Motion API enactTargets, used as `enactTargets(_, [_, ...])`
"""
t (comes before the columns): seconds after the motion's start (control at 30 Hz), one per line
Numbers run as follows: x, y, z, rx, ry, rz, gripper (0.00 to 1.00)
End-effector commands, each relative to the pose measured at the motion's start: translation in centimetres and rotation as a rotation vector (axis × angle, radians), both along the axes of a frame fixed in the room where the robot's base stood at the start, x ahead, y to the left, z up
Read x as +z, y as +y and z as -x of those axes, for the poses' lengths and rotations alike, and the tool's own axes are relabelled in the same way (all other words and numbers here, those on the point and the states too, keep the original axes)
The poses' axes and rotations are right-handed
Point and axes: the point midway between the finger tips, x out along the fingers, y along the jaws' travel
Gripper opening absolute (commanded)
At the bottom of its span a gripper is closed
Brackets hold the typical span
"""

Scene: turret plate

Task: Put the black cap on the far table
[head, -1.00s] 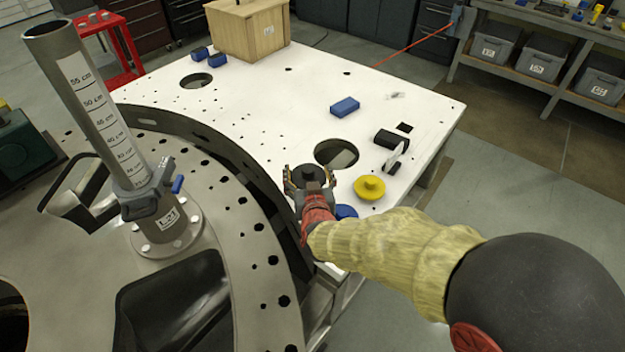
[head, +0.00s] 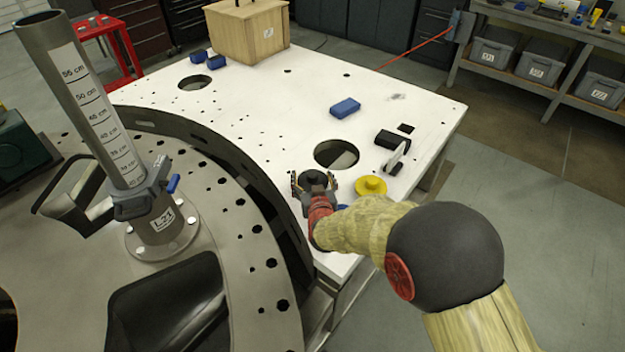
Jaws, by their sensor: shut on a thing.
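The black cap (head: 314,178) is a dark round piece with a raised knob, near the front edge of the white plate. My gripper (head: 315,184) is around it, with one finger on each side, shut on it. I cannot tell whether the cap rests on the plate or is just above it. The far table is not certain; a grey workbench (head: 560,37) with tools on top stands at the back right, across a gap of floor.
A yellow cap (head: 371,187) lies right of my gripper, with a blue piece partly hidden behind my arm. A round hole (head: 336,154) is just behind. A black clamp (head: 392,140), a blue block (head: 345,107) and a wooden box (head: 247,32) stand farther back. A metal tube (head: 88,105) rises at left.

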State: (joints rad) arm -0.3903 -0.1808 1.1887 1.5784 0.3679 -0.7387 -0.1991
Motion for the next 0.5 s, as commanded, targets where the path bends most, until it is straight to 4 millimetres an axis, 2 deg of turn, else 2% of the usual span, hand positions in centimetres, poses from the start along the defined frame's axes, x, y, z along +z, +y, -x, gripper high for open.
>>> enactTargets(0.3, [-0.17, 0.02, -0.05, 0.0, -0.003, -0.001, 0.41])
enactTargets(0.33, [-0.2, 0.0, -0.01, 0.0, -0.001, 0.0, 0.73])
enactTargets(0.5, [-0.12, 0.0, -0.01, 0.0, -0.001, 0.0, 0.83])
